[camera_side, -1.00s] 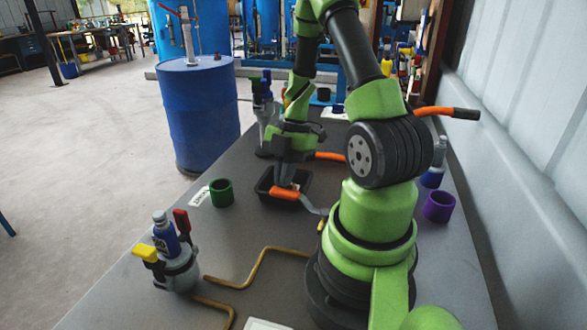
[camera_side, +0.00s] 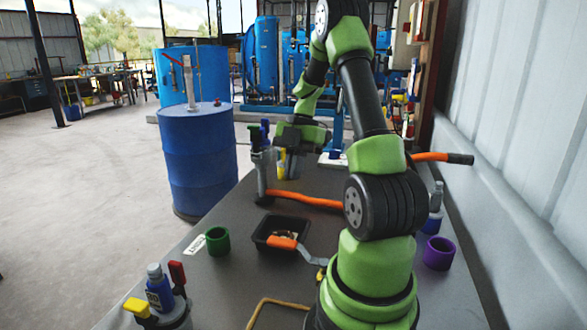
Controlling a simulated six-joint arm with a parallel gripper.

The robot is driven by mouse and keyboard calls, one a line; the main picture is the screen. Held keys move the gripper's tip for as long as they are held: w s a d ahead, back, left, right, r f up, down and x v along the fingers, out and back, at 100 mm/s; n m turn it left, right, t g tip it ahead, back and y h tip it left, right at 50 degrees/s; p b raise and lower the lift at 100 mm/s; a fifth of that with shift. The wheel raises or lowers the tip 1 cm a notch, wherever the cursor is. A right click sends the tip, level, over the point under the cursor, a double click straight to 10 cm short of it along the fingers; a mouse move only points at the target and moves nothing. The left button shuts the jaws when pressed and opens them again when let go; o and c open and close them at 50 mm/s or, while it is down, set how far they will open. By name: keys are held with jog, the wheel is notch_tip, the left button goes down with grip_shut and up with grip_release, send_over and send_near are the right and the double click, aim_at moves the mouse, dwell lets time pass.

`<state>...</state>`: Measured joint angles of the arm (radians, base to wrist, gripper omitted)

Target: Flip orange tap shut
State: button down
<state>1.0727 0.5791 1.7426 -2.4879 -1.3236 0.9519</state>
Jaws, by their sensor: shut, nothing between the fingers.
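An orange-handled tap lever (camera_side: 283,242) with a bent grey metal arm lies across the front of a black tray (camera_side: 262,243), in front of my arm's base. The fitting that its grey arm joins is hard to make out. My gripper (camera_side: 288,172) is shut and empty, pointing down beyond the tray, apart from the orange handle. It is beside a grey metal post (camera_side: 261,175) with a dark blue top. I cannot tell whether it touches anything there.
A device with yellow and red handles (camera_side: 170,312) stands front left. A blue drum (camera_side: 198,155) stands beyond the left edge.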

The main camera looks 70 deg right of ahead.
jog(key=a+f+n, duration=0.2)
jog(key=a+f, duration=0.5)
jog(key=f, duration=0.2)
jog(key=shift+g, duration=0.4)
jog(key=shift+f, duration=0.1)
jog(key=shift+w+a, duration=0.1)
jog(key=shift+a, duration=0.7)
